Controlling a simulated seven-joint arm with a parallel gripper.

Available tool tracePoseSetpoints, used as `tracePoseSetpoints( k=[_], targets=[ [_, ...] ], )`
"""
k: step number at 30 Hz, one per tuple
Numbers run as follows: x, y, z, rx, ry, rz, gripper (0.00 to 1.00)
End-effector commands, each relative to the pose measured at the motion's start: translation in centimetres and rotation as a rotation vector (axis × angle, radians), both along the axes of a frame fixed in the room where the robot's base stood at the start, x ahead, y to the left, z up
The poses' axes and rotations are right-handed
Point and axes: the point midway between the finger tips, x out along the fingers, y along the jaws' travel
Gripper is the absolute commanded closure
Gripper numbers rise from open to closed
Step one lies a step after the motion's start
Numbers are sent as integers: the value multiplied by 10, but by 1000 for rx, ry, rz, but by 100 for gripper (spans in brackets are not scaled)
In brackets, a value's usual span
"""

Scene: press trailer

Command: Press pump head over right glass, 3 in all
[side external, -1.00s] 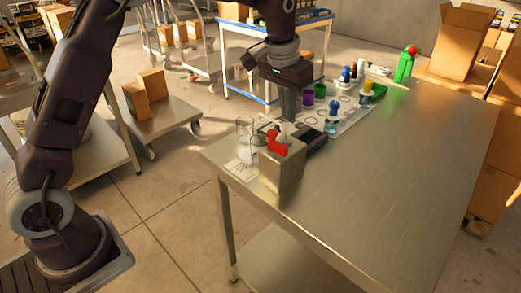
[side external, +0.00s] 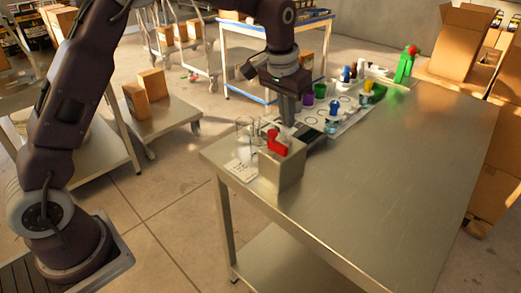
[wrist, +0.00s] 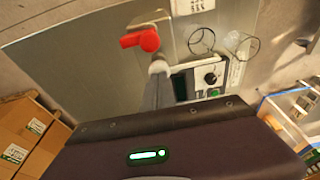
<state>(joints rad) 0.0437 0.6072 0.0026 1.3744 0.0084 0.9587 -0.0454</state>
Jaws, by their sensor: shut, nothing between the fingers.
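A red pump head (side external: 278,142) sits on top of a metal box (side external: 282,168) near the table's left edge; it also shows in the wrist view (wrist: 140,40). Two clear glasses stand behind and left of the box, one at the back (side external: 243,127) and one nearer the box (side external: 256,142). They appear as two round rims in the wrist view, one nearer the head (wrist: 201,41) and one farther right (wrist: 241,45). My gripper (side external: 288,122) is shut and empty, pointing down close behind the red head. Its tip (wrist: 158,67) looks just beside the head; I cannot tell whether they touch.
A dark-knobbed device (wrist: 205,78) lies beside the box. A tray (side external: 345,122) of coloured cups and bottles stands farther back. A green bottle (side external: 405,65) is at the far end. The table's (side external: 390,170) front and right are clear.

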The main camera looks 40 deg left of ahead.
Motion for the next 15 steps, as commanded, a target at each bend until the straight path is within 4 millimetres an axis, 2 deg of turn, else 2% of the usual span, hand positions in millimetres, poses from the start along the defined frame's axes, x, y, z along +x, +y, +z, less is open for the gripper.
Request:
tracePoseSetpoints(
  k=[7, 15],
  targets=[
    [0, 0, -10, 0, 3, 0, 100],
    [0, 0, -9, 1, 3, 0, 100]
  ],
)
